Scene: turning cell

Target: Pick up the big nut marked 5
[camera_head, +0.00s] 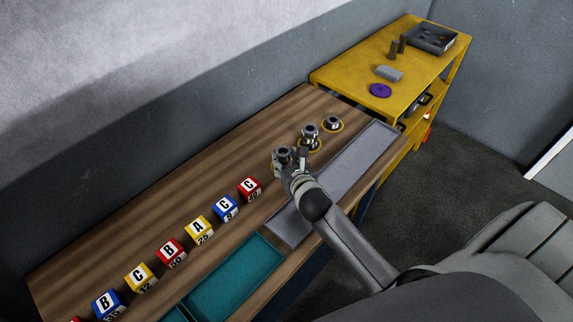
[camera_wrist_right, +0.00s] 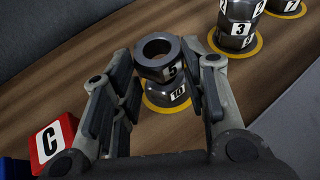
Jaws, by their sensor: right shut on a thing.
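The big nut marked 5 (camera_wrist_right: 160,58) is a dark metal ring with a white label, seen between my right gripper's fingers in the wrist view. My right gripper (camera_wrist_right: 157,70) is shut on it. Just below is another dark nut, marked 10 (camera_wrist_right: 168,93); I cannot tell whether the two touch. In the head view my right gripper (camera_head: 290,164) is at the nearest nut position on the wooden bench, and the held nut (camera_head: 283,153) shows partly past it. My left gripper is not in view.
More nuts (camera_head: 309,132) stand on yellow rings to the right, some stacked. A row of lettered cubes (camera_head: 198,230) runs along the bench (camera_head: 160,210) to the left. A grey tray (camera_head: 355,165) and teal tray (camera_head: 235,277) lie in front. A yellow table (camera_head: 350,75) stands behind.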

